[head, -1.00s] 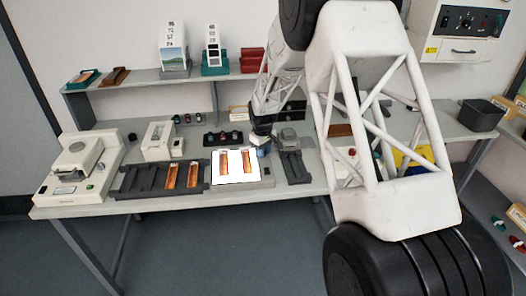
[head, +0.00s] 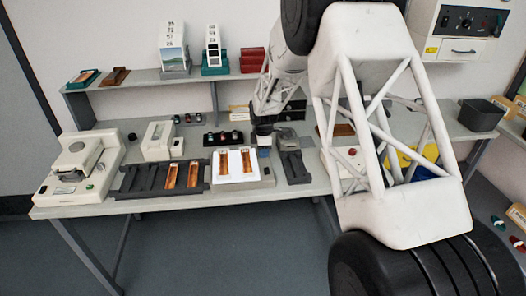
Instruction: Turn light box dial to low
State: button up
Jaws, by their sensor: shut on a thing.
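The light box (head: 267,180) lies on the bench in the head view, its panel evenly lit at a soft white. Two orange-brown film strips, one on the left (head: 223,163) and one on the right (head: 247,160), lie on the panel. My gripper (head: 264,148) points down at the back right corner of the light box and is shut on the light box dial. The dial itself is hidden by the gripper, so I cannot read its setting.
A dark tray (head: 130,180) with more film strips lies left of the light box. A dark grey holder (head: 295,168) stands close on the right. A dark rack (head: 222,138) with small bottles stands behind. A white machine (head: 75,172) fills the bench's left end.

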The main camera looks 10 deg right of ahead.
jog(key=shift+n, duration=0.8)
jog(key=o, duration=0.9)
jog(key=shift+o, duration=0.2)
jog(key=shift+r, duration=0.1)
jog(key=shift+s+r, duration=0.1)
jog(key=shift+r, duration=3.7)
